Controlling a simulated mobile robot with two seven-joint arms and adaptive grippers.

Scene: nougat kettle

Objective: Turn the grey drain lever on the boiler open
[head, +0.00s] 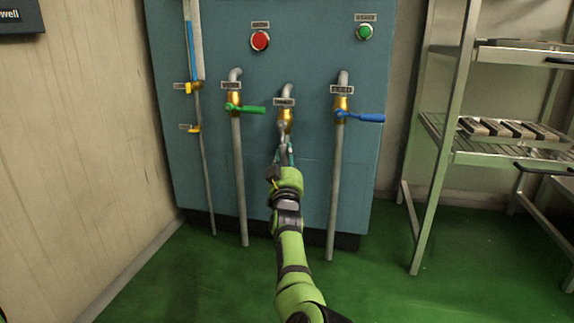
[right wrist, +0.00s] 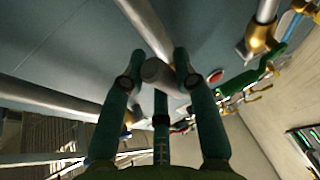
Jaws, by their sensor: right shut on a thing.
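The boiler (head: 305,180) is a blue-grey cabinet with three brass-fitted pipes. The grey drain lever (head: 282,130) is on the middle brass valve (head: 287,114) and points down and toward me, mostly covered by my gripper. My right gripper (head: 284,155) is shut on the lever from the front. In the right wrist view, the rounded grey lever end (right wrist: 163,76) sits between the teal fingers of my right gripper (right wrist: 158,66). My left gripper is not in view.
A green lever (head: 250,109) on the left pipe and a blue lever (head: 366,117) on the right pipe both point right. Red (head: 260,41) and green (head: 364,32) buttons are above. A metal rack (head: 437,150) stands at right. The green floor (head: 420,295) is clear in front.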

